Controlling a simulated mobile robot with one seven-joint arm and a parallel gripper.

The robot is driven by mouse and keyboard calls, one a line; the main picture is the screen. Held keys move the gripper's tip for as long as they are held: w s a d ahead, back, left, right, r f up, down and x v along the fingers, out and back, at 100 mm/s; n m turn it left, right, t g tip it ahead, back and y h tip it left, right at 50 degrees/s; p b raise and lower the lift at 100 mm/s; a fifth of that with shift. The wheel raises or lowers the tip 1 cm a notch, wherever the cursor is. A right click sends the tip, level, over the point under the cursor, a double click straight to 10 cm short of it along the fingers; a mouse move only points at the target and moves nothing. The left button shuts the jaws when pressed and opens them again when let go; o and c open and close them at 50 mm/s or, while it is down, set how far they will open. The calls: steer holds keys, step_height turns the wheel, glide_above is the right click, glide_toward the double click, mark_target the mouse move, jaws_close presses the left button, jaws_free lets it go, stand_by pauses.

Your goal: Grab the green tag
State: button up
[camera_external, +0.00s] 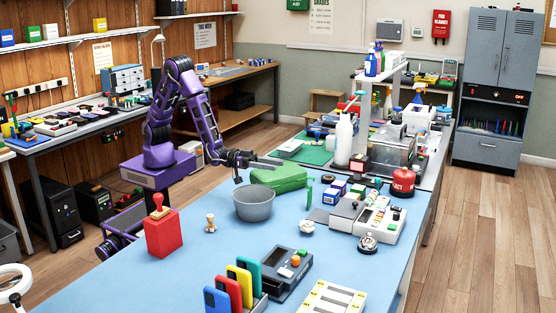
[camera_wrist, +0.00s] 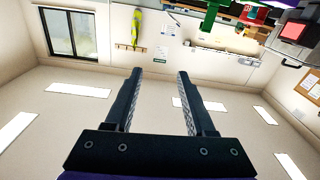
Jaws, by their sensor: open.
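My gripper (camera_external: 264,162) is open and empty, held in the air near the far edge of the blue table, above and behind a grey bowl. In the wrist view its two dark fingers (camera_wrist: 158,76) are spread with nothing between them. I cannot pick out the green tag with certainty. A small, thin green piece (camera_external: 310,190) stands on the blue table right of the green case (camera_external: 280,178); it is too small to tell whether it is a tag.
The grey bowl (camera_external: 253,204) and a red stamp box (camera_external: 165,234) stand on the blue table (camera_external: 200,275). Colored phones (camera_external: 238,283) stand in a rack in front. The table's middle is fairly clear.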

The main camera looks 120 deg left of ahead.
steer(key=s+a+f+y, duration=0.2)
steer(key=s+a+f, duration=0.1)
steer(key=a+f, duration=0.2)
glide_above(310, 192)
steer(key=w+a, duration=0.1)
steer(key=w, duration=0.2)
steer(key=shift+s+a+f+n, duration=0.1)
steer(key=shift+s+f+n, duration=0.1)
steer(key=shift+s+n, duration=0.1)
jaws_close()
stand_by(1.3)
